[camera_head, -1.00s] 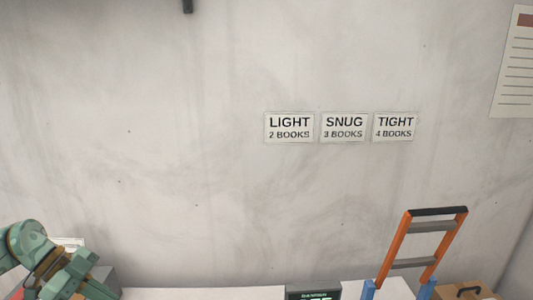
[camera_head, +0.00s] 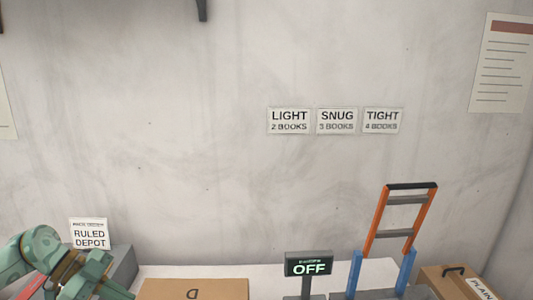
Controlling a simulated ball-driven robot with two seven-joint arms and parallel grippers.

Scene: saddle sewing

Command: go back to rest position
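My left arm comes in at the lower left of the head view, green with a brown band. Its end reaches the bottom edge, and the fingertips do not show clearly. My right gripper is not in view. A grey block with a sign reading RULED DEPOT (camera_head: 90,234) stands just behind the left arm. A small display (camera_head: 309,264) reading OFF stands at the middle of the white table (camera_head: 260,271).
An orange and blue ladder-like frame (camera_head: 398,220) stands upright at right. A cardboard box (camera_head: 452,283) marked PLAIN is beside it. A brown board or box (camera_head: 193,289) lies at the front. Wall labels (camera_head: 337,121) read LIGHT, SNUG and TIGHT.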

